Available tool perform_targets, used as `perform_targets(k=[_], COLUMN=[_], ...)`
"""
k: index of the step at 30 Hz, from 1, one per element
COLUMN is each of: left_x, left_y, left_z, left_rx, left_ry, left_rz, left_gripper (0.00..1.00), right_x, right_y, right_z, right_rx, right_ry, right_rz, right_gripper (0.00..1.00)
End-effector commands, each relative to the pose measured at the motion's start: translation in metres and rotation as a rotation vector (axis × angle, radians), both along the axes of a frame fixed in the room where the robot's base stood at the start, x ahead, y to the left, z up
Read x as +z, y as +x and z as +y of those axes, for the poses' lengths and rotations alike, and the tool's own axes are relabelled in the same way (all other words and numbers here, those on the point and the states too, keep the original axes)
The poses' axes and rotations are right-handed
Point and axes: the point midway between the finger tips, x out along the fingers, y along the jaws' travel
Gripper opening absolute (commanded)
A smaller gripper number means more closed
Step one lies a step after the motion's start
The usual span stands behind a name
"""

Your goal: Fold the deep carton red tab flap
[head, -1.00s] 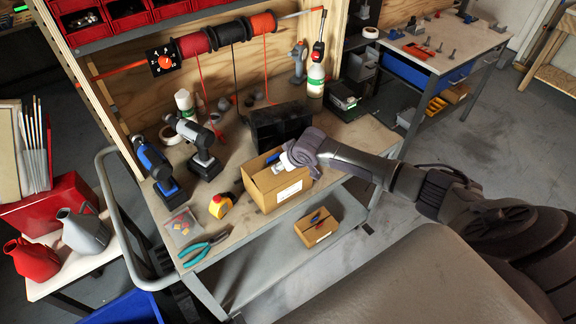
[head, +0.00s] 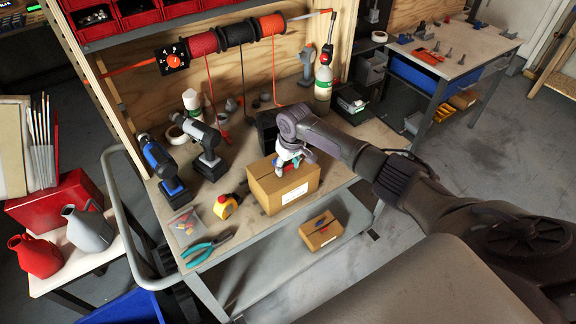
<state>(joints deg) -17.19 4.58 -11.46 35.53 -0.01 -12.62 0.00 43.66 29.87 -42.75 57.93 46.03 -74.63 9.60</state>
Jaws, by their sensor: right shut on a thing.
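The deep carton (head: 284,193) is a brown cardboard box with a white label on its front, standing near the bench's front edge. My right gripper (head: 283,169) reaches down at the carton's top from the right and is shut at its upper edge. A small red patch, which looks like the red tab, shows right at the fingertips, with some blue beside it. The flap itself is mostly hidden by the gripper, so its exact angle cannot be told. My left gripper is not in view.
A smaller carton (head: 321,232) sits lower, in front of the bench top. A tape measure (head: 225,206), pliers (head: 207,249) and drills (head: 206,153) are to the left. A black bin (head: 266,132) stands behind the carton. A spray bottle (head: 322,88) stands farther back.

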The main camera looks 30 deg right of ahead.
Motion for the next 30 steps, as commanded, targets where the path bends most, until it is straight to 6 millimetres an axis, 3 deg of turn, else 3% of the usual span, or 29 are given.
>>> perform_targets(k=[6,7,11,23,30], left_x=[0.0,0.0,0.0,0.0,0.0], left_y=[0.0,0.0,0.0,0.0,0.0], left_z=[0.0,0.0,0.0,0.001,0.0], left_rx=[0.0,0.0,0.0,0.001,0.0], left_ry=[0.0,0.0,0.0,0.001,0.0], left_rz=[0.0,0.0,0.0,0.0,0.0], left_gripper=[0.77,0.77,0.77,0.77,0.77], right_x=[-0.003,-0.003,-0.002,0.004,0.046], right_y=[-0.002,-0.002,-0.002,-0.001,-0.007], right_z=[0.001,0.002,0.001,0.0,-0.001], right_rx=[0.001,0.001,0.001,0.001,0.002], right_ry=[0.001,0.001,0.001,0.001,0.0], right_rz=[0.005,0.005,0.004,-0.001,-0.003], right_gripper=[0.16,0.55,0.76,0.77,0.77])
